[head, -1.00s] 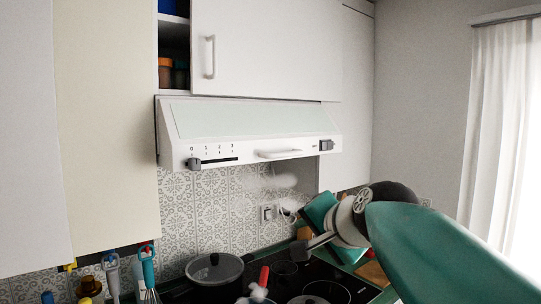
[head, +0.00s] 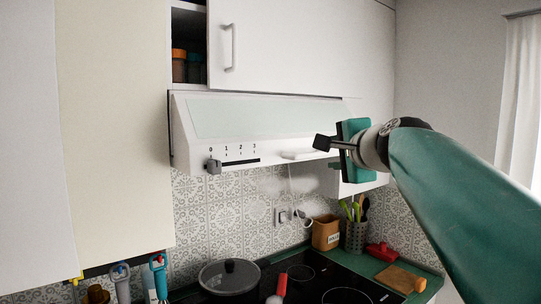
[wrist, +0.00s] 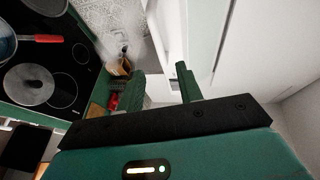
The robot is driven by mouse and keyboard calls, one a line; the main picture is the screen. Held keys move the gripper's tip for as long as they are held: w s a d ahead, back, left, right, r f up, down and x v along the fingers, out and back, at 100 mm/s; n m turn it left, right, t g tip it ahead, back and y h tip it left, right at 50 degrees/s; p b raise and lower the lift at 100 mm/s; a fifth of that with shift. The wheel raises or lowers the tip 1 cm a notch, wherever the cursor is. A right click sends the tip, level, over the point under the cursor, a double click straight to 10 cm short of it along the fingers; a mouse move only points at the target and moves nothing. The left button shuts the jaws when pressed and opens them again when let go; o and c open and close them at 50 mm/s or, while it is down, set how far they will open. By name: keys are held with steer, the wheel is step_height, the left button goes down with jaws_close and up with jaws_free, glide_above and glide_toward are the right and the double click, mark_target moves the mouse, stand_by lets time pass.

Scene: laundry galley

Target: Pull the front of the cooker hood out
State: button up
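The cooker hood (head: 262,117) is white with a pale sloped front panel and hangs under the wall cupboards. Its front lip carries a slider at the left and a white bar handle (head: 300,154) right of the middle. My gripper (head: 324,142) is raised at the right part of the hood front, close to the handle's right end, and hides the lip's right end. In the wrist view my gripper (wrist: 158,82) has its two green fingers spread apart, with nothing held between them. White hood surfaces show beyond the fingers. I cannot tell whether a finger touches the hood.
Below is a black hob (head: 325,285) with a lidded pan (head: 229,276). A brown pot (head: 326,233) and a utensil holder (head: 356,237) stand behind it. A cupboard (head: 285,45) sits directly above the hood. Open air lies in front of the hood's left part.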

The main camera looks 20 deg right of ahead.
mark_target(314, 155)
steer(key=w, duration=0.4)
steer(key=w+f, duration=0.1)
steer(key=w, duration=0.2)
steer(key=w+f, duration=0.1)
steer(key=w, duration=0.3)
steer(key=shift+w+f, duration=0.1)
steer(key=shift+w, duration=0.25)
steer(key=shift+s, duration=0.1)
jaws_close()
